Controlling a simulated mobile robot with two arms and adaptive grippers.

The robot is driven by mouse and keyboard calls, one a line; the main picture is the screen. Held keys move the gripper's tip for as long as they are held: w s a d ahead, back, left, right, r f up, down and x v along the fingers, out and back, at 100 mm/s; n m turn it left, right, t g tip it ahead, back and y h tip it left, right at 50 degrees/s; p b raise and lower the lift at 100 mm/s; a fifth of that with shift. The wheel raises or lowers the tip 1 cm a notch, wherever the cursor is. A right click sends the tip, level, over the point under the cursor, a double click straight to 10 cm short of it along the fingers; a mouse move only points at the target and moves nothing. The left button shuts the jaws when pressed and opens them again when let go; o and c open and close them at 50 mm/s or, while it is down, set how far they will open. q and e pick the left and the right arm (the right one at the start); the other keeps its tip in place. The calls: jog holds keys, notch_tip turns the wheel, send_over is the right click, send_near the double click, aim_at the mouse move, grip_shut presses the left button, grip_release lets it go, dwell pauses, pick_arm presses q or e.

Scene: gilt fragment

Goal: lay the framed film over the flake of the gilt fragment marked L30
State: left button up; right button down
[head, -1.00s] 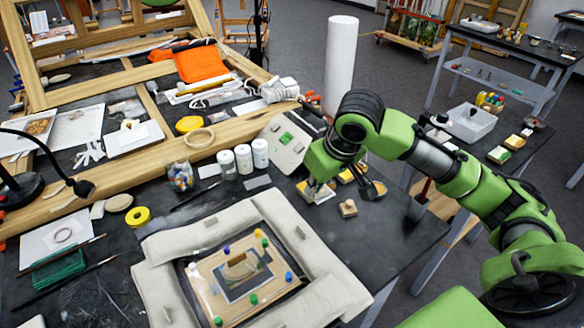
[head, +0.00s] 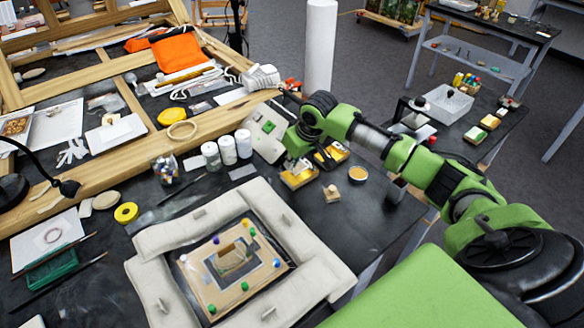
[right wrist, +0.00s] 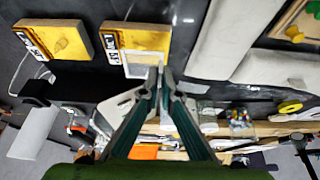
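Two gilt fragments lie side by side on the dark table. The nearer one (head: 303,180) also shows in the right wrist view (right wrist: 148,39). The other (head: 338,150) has a yellow knob-like shape on it in the right wrist view (right wrist: 45,35). Both have white labels whose marks I cannot read surely. A pale, thin square frame, seemingly the framed film (right wrist: 131,70), lies at or just above the lower part of the nearer fragment. My right gripper (right wrist: 160,72) has its fingertips together at that frame's edge. Whether the film touches the fragment is unclear. My left gripper is out of view.
A small knobbed wooden block (head: 331,194) and a round gold dish (head: 358,174) stand close by. Pale padded bags (head: 285,225) surround a pinned board (head: 205,270) at left. White jars (head: 228,151) stand behind. Open black table lies to the right.

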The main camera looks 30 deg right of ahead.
aim_at(292, 170)
jog(key=shift+w+d+f, duration=0.15)
jog(key=shift+w+f, duration=0.05)
jog(key=shift+f, duration=0.1)
notch_tip(292, 170, down, 2)
jog(key=shift+f+p, duration=0.25)
jog(key=shift+p, duration=0.05)
jog(key=shift+f, duration=0.3)
jog(key=shift+f, duration=0.1)
jog(key=c, duration=2.3)
grip_release()
jog(key=b+v, duration=0.1)
jog(key=v, duration=1.1)
jog(key=shift+b, duration=0.35)
